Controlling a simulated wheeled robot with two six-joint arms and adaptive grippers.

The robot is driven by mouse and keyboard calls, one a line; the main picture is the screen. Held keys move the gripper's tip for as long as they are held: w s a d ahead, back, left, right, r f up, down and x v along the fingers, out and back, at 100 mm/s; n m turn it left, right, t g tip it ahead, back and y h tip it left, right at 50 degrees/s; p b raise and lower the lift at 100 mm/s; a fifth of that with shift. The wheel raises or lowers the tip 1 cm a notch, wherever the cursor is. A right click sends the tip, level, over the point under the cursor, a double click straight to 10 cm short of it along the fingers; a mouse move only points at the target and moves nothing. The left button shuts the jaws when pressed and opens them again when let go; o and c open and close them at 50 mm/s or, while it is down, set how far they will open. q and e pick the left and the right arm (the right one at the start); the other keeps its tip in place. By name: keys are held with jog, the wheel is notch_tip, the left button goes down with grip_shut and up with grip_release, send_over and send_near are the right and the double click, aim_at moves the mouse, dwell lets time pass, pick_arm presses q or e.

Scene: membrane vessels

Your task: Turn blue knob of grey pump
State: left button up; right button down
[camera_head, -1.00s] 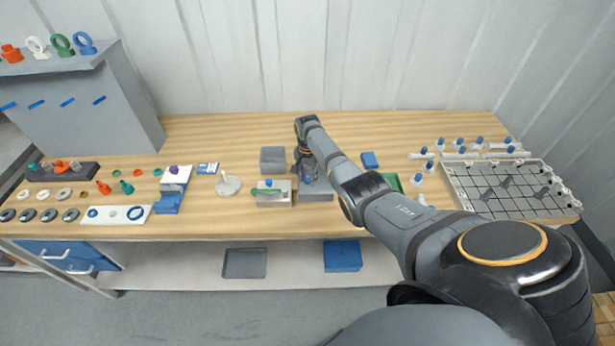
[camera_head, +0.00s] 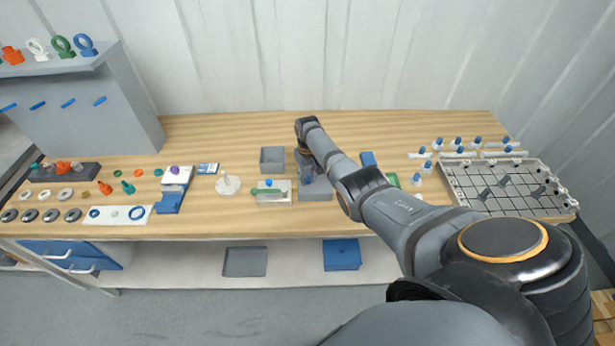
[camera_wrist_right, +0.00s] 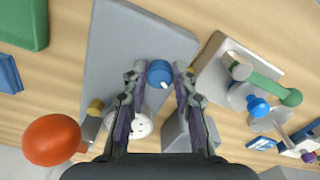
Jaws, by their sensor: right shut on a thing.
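The grey pump (camera_head: 316,194) stands near the middle of the bench's front part. In the right wrist view it is a flat grey block (camera_wrist_right: 125,45). Its blue knob (camera_wrist_right: 159,72), with a small white mark, sits between the two fingertips of my right gripper (camera_wrist_right: 158,80). The right gripper is shut on the knob, one finger on each side. In the head view the right gripper (camera_head: 306,172) points down over the pump and partly hides it and the knob. My left gripper is in neither view.
Left of the pump is a white device with a green handle (camera_head: 268,192). An open grey box (camera_head: 272,160) stands behind it. An orange ball (camera_wrist_right: 52,140) shows close by in the wrist view. A grid tray (camera_head: 520,187) is far right.

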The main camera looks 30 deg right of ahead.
aim_at(308, 179)
jog(key=n, duration=0.6)
jog(key=shift+n, duration=0.4)
dwell(0.4)
jog(key=c, duration=1.1)
grip_release()
jog(key=shift+o, duration=0.2)
notch_tip(308, 179, up, 12)
jog(key=shift+f, duration=0.1)
